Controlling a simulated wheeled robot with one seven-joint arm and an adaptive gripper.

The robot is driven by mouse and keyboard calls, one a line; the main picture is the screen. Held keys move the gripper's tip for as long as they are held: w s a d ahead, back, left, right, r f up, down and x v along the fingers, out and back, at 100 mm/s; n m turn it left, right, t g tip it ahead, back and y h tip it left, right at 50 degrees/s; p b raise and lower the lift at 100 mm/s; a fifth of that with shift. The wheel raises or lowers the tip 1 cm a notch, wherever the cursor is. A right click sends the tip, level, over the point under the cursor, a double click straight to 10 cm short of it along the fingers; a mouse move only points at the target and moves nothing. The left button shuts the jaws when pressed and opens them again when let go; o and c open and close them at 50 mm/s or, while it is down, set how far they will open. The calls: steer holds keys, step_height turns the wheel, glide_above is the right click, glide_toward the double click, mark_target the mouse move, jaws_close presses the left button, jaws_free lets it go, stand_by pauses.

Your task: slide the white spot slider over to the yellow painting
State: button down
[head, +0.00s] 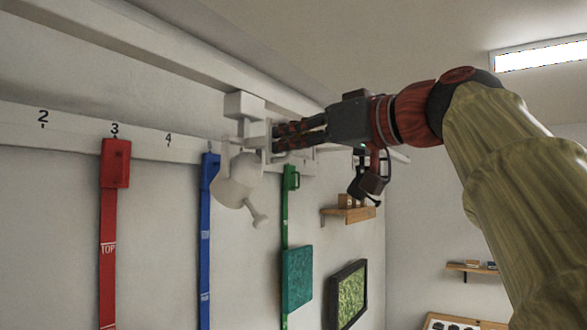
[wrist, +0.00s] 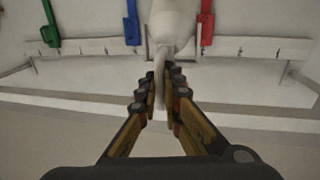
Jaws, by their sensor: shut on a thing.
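The white spot slider (head: 237,182) hangs from the overhead rail, with its block at the top and its lamp head tilted downward. It also shows in the wrist view (wrist: 171,22), top centre. My gripper (head: 273,136) reaches in from the right at the height of the slider's upper part. In the wrist view my gripper (wrist: 160,82) is shut on a thin white upright part of the slider, between both fingers. The fingertips are partly hidden behind white parts in the head view. No yellow painting is visible in either view.
A numbered white wall strip (head: 70,123) carries a red strap (head: 108,240), a blue strap (head: 205,250) and a green strap (head: 286,215). A black spot (head: 367,187) hangs behind my gripper. A teal painting (head: 297,277), a green picture (head: 350,295) and a wooden shelf (head: 350,214) are on the wall.

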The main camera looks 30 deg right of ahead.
steer(key=s+a+b, duration=0.2)
steer(key=s+a, duration=0.1)
steer(key=a, duration=0.5)
steer(key=shift+s, duration=0.15)
steer(key=shift+a, duration=0.1)
steer(key=c, duration=2)
jaws_free()
steer(key=w+d+p, duration=0.6)
steer(key=d+p, duration=0.2)
steer(key=d, duration=0.6)
steer(key=w+d+p, duration=0.5)
steer(key=d+p, duration=0.2)
steer(key=d, duration=0.7)
steer(key=shift+s+d+f+m+h+b, duration=0.25)
steer(key=shift+s+d+m+b, duration=0.25)
steer(key=shift+s, duration=0.65)
steer(key=shift+s+d+f+m+h+b, duration=0.15)
steer(key=shift+s+d+f+m+b, duration=0.3)
steer(key=shift+s, duration=0.7)
steer(key=shift+s+d+f+m+h+b, duration=0.2)
steer(key=shift+s+d+m+b, duration=0.35)
steer(key=shift+s, duration=0.6)
